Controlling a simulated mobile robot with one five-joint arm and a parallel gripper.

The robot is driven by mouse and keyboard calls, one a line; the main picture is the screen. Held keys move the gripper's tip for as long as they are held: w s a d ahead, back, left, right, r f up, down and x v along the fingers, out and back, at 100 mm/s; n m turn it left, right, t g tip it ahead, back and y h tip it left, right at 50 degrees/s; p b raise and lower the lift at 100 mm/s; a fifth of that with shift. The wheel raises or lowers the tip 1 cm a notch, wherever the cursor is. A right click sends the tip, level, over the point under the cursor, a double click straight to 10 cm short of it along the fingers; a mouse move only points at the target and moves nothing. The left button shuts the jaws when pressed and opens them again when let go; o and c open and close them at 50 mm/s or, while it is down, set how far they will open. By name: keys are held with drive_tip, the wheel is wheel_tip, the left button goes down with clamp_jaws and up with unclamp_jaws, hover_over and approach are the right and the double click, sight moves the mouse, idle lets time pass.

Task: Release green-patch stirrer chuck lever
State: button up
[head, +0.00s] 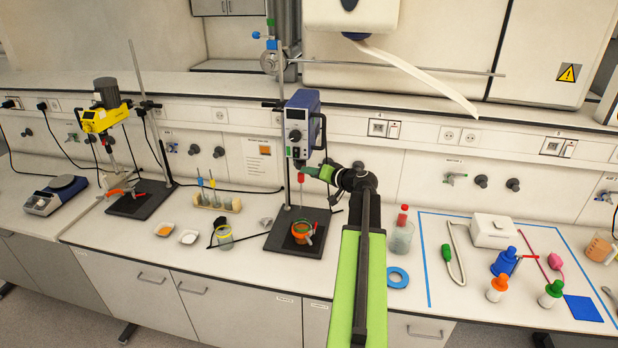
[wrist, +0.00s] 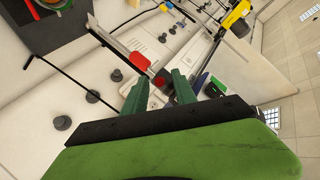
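The blue-grey stirrer (head: 303,125) hangs on a stand in the middle of the head view. Below its body a small red part (head: 300,178) shows at the chuck, and I cannot tell its lever position. My gripper (head: 322,172) reaches from the right, its green fingers close beside the chuck. In the wrist view my gripper (wrist: 159,87) has its two fingers apart, with a red piece (wrist: 158,80) showing between the tips. I cannot tell if they touch it. A green patch (wrist: 204,82) shows just right of the fingers. A yellow stirrer (head: 100,119) stands farther left.
A tube rack (head: 216,202) stands behind. A horizontal rod (head: 400,66) crosses above.

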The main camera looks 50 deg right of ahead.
drive_tip(key=shift+x, duration=0.9)
clamp_jaws()
idle(0.8)
